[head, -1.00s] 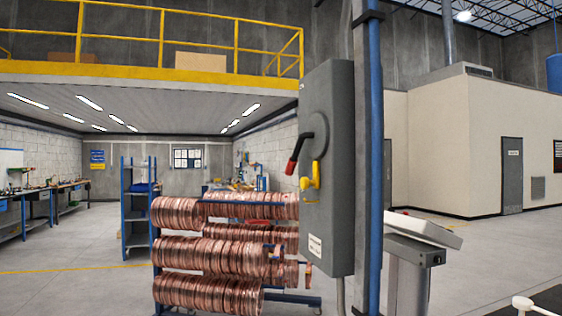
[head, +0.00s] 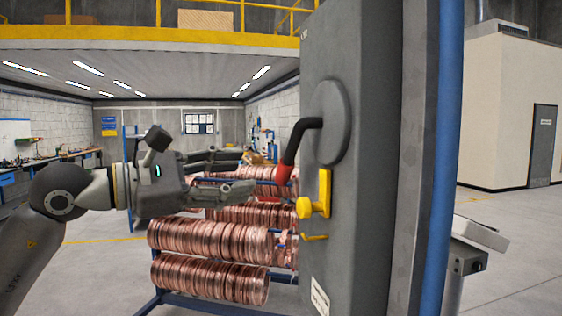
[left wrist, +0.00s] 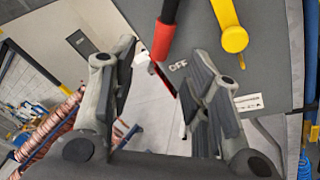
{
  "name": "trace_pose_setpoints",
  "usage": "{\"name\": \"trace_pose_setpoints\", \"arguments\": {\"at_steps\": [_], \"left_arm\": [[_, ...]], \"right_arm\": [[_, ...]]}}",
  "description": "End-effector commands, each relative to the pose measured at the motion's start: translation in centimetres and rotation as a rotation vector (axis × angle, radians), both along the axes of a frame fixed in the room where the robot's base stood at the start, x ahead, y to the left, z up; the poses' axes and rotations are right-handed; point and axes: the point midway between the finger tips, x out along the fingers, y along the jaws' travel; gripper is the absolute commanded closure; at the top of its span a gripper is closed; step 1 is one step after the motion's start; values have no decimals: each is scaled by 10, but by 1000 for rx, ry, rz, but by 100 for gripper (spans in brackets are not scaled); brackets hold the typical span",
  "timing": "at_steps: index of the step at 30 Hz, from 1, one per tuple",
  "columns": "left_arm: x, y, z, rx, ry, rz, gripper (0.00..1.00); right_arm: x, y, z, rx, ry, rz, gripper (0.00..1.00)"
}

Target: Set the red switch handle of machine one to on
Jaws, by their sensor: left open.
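The grey switch box (head: 365,220) fills the right middle of the head view. On its front is a round grey hub with a black lever and red switch handle (head: 286,172) that hangs down and to the left.
A yellow latch (head: 318,198) sticks out from the box below the handle. Racked copper tube coils (head: 210,285) stand behind and below my left arm. A blue post (head: 435,150) runs up right of the box. Open floor lies left.

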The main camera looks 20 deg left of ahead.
Motion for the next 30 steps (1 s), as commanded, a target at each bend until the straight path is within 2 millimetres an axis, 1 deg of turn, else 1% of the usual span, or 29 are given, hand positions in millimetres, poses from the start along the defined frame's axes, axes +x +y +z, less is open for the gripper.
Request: {"name": "trace_pose_setpoints", "arguments": {"at_steps": [1, 3, 6, 8, 11, 15, 18, 20, 25, 29, 30], "left_arm": [[4, -4, 2, -1, 2, -4, 56], [12, -11, 4, -4, 1, -6, 56], [26, -24, 5, -7, 5, -8, 56], [35, -32, 5, -7, 4, -8, 56], [50, -44, 5, -9, 5, -7, 56], [66, -57, 4, -10, 4, -7, 56], [74, -63, 2, -8, 5, -6, 56], [77, -66, 1, -8, 4, -5, 56], [80, -68, 0, -7, 3, -3, 56], [80, -67, -1, -8, 3, -3, 56], [80, -67, -1, -8, 3, -3, 57]], "right_arm": [[-13, -1, 5, -2, 20, 0, 60], [-25, -1, 11, -3, 38, 0, 60], [-37, -2, 21, -5, 54, 0, 60], [-40, -2, 28, -4, 57, 0, 60], [-38, -2, 38, -3, 53, 0, 60], [-20, -1, 48, -2, 27, 0, 60], [-7, 1, 54, 1, 5, 0, 60], [-3, 1, 55, 2, -1, 0, 60], [-7, 0, 54, 0, 7, 1, 60], [-17, 0, 54, -1, 22, 1, 60], [-20, 0, 53, -2, 26, 1, 60]]}}
